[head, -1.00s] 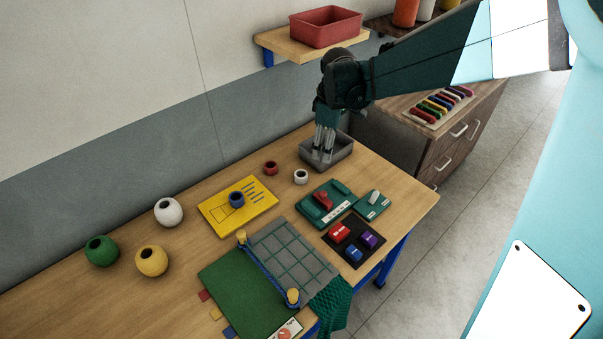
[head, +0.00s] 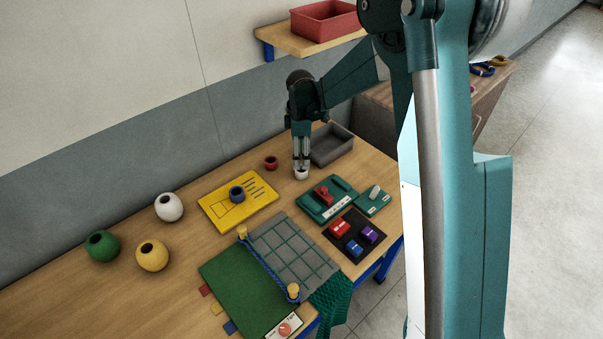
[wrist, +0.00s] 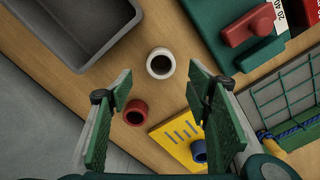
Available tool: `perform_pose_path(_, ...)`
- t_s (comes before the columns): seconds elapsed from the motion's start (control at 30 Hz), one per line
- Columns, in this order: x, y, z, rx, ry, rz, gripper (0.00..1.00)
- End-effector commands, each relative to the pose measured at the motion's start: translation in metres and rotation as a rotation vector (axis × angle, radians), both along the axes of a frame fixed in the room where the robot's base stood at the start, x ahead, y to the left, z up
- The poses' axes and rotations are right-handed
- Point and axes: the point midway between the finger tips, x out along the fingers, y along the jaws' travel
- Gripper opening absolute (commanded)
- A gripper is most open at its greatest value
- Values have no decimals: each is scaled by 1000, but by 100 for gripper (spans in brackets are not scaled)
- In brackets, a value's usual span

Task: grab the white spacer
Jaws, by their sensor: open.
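The white spacer (head: 302,174) is a small ring standing on the wooden table, between the grey tray and the yellow board. It also shows in the wrist view (wrist: 161,63), upright with its dark hole facing me. My gripper (head: 301,164) points down just above the spacer in the head view and partly overlaps it. In the wrist view my gripper (wrist: 160,90) is open and empty. The spacer lies beyond the fingertips in that picture, near the gap between them. I cannot tell the exact height left between fingertips and spacer.
A red spacer (wrist: 135,112) stands close by, near the left finger in the wrist view. A blue spacer (head: 237,194) sits on the yellow board (head: 262,190). The grey tray (head: 345,148) is just behind right.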

Motion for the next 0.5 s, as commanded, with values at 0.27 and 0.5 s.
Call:
perform_pose_path(0.27, 0, 1, -1, 0, 1, 3, 50)
perform_pose_path(0.5, 0, 1, -9, 0, 1, 3, 50)
